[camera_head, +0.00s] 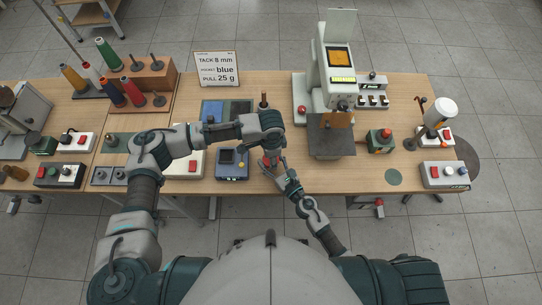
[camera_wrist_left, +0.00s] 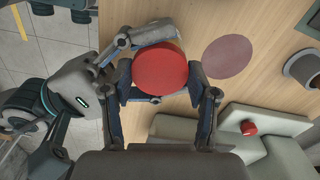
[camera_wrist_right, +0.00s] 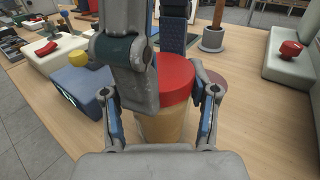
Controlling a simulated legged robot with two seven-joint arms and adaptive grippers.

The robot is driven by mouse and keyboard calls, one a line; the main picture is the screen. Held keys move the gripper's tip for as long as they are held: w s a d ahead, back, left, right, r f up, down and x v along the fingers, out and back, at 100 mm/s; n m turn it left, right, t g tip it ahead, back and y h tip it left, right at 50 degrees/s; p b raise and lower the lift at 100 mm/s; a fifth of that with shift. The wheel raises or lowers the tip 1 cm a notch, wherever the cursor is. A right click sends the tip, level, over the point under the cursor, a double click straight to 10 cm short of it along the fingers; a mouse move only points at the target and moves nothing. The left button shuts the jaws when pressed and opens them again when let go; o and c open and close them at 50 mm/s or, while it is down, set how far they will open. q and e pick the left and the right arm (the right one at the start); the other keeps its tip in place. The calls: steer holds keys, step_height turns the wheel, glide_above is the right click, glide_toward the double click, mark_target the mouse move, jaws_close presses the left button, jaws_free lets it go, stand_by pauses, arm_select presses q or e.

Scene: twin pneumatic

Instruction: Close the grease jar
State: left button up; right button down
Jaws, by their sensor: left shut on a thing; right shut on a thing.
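The grease jar (camera_wrist_right: 158,128) has a tan body and shows in the right wrist view, upright over the table. Its red lid (camera_wrist_right: 175,80) sits on top of the jar; I cannot tell how tightly. My right gripper (camera_wrist_right: 160,118) is shut around the jar body from the front. My left gripper (camera_wrist_left: 160,85) is shut on the red lid (camera_wrist_left: 160,68) from above, with fingers on either side of it. In the head view both grippers meet at the jar near the table's front edge, and they mostly hide the red lid (camera_head: 266,161).
A mauve disc (camera_wrist_left: 228,56) lies flat on the table beside the jar. A blue device with a yellow knob (camera_head: 232,164) stands just left. A press machine (camera_head: 335,70) with a dark plate stands to the right. Bare wood lies in front of the press.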

arm_select(q)
steer(key=shift+a, duration=0.1)
arm_select(e)
steer(key=shift+f, duration=0.1)
arm_select(q)
steer(key=o, duration=1.3)
steer(key=shift+r, duration=2.3)
steer(key=shift+c, duration=0.5)
